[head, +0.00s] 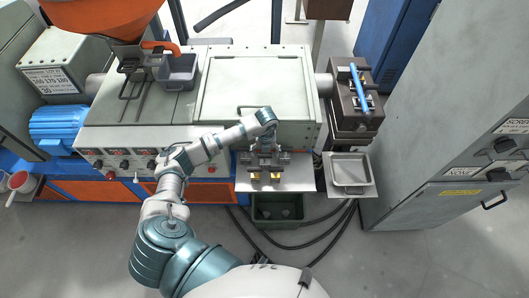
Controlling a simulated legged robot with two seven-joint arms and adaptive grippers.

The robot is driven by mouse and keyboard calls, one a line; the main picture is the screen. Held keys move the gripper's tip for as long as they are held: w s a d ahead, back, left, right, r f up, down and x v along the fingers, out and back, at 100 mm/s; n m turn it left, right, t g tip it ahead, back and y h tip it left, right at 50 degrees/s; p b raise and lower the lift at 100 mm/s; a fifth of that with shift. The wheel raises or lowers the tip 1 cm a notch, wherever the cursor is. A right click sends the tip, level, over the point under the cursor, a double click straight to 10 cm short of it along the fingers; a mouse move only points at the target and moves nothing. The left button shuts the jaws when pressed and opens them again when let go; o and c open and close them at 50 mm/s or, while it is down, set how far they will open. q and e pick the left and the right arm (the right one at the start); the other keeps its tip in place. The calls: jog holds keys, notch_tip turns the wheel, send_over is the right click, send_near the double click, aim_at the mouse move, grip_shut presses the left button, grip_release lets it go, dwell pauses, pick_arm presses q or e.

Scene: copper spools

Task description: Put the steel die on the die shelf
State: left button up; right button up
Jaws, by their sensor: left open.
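The die shelf, as it appears, is a light metal plate (303,181) on the front of the machine, right of centre. My left gripper (265,163) is over this plate, pointing down, with its fingers apart. Small brass-coloured pieces (276,176) show at the plate, close by the fingers. I cannot tell whether the gripper touches them. No steel die can be made out for certain; it may be hidden by the gripper or too small to tell. My right gripper is not in view.
A grey metal tray (350,171) sits right of the plate. A dark die head with a blue handle (359,88) is above it. A dark green bin (278,208) stands below the plate. A grey cabinet (430,130) bounds the right side. Dark cables cross the floor.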

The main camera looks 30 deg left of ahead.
pick_arm(q)
jog(key=shift+s+d+f, duration=0.2)
jog(key=shift+s+f, duration=0.05)
jog(key=shift+s, duration=0.1)
jog(key=shift+r+p, duration=0.4)
notch_tip(320, 180, up, 12)
jog(key=shift+w+r, duration=0.15)
jog(key=shift+w, duration=0.25)
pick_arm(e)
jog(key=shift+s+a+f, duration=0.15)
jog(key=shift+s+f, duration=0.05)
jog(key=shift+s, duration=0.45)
pick_arm(q)
jog(key=shift+a, duration=0.1)
